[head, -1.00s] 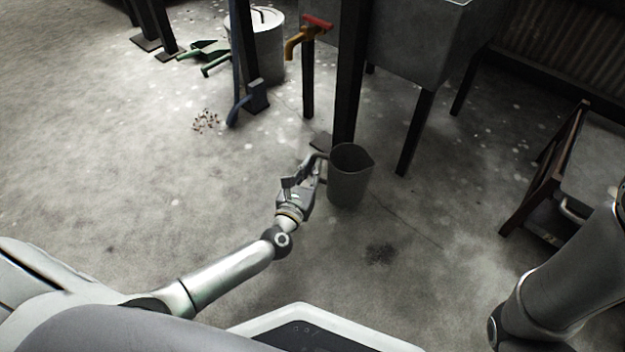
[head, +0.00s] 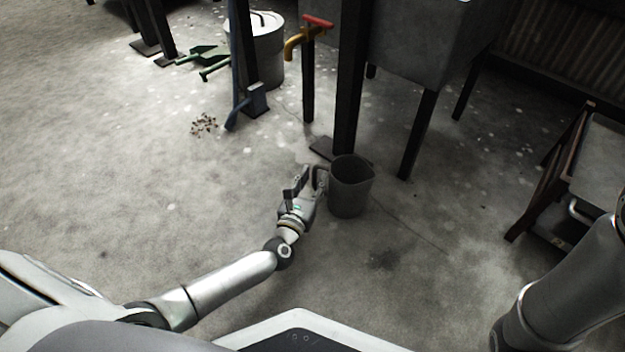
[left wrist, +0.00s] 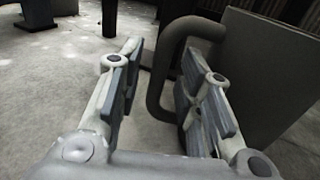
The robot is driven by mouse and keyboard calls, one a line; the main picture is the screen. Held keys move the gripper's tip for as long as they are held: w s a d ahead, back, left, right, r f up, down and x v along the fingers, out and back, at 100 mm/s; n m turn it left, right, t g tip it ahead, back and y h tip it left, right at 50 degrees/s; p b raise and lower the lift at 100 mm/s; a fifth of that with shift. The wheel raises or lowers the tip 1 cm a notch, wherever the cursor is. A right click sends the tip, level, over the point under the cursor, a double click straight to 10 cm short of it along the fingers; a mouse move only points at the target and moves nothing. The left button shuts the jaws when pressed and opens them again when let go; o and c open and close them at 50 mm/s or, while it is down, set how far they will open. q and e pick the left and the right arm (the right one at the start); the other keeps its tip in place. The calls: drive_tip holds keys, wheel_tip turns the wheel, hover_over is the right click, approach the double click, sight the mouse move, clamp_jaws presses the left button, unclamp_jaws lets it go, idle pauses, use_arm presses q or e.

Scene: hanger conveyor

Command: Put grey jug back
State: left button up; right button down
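The grey jug (head: 350,190) looks to stand upright on the concrete floor, in front of a dark post, with its handle to the left. In the left wrist view the jug's wall (left wrist: 255,70) fills the right side and its handle (left wrist: 157,80) shows upright. My left gripper (head: 309,178) is at the handle side of the jug. In the left wrist view its fingers (left wrist: 165,75) are spread apart, with the handle seen in the gap between them, nearer the right finger; I see no grip on it. My right gripper is out of view.
A dark post (head: 349,90) and a grey sink (head: 420,40) on legs stand behind the jug. A yellow tap (head: 300,43) with a red handle is left of them. A low trolley (head: 600,155) stands at right.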

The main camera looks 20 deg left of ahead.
use_arm(q)
drive_tip(key=shift+s+r, duration=0.1)
drive_tip(key=shift+r, duration=0.1)
drive_tip(key=s+p, duration=0.2)
drive_tip(key=s, duration=0.3)
drive_tip(key=s+p, duration=0.2)
drive_tip(key=s, duration=0.3)
drive_tip(key=shift+s+d+r, duration=0.1)
drive_tip(key=shift+s+d, duration=0.1)
drive_tip(key=shift+s, duration=0.1)
drive_tip(key=shift+s+p, duration=0.35)
drive_tip(key=shift+s, duration=0.3)
